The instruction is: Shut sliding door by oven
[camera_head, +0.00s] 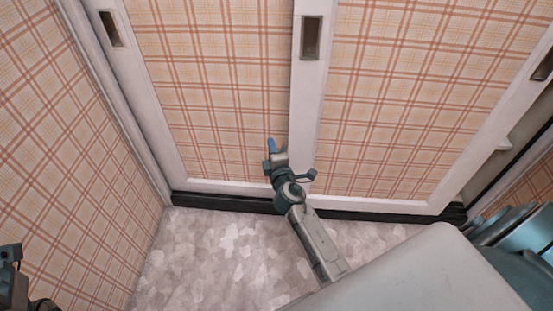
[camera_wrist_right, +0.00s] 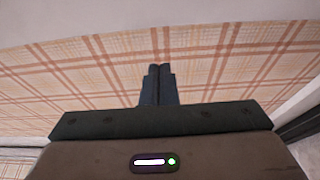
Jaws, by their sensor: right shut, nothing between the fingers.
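Two sliding door panels with plaid fill and white frames stand ahead in the head view. The left panel (camera_head: 215,85) has a recessed handle (camera_head: 110,29) near its left edge. The right panel (camera_head: 400,100) has a recessed handle (camera_head: 311,38) on its left stile and another handle (camera_head: 543,66) at its right. A gap (camera_head: 505,155) shows beyond the right panel's right edge. My right gripper (camera_head: 271,146) is shut and empty, in front of the left panel's lower right part. Its closed fingers (camera_wrist_right: 157,75) point at plaid in the right wrist view. Contact is unclear. No oven is recognizable.
A plaid wall (camera_head: 60,150) borders the left side. A dark bottom track (camera_head: 225,202) runs under the doors. Mottled floor (camera_head: 215,255) is clear in front. Part of my left arm (camera_head: 12,275) shows at the lower left edge.

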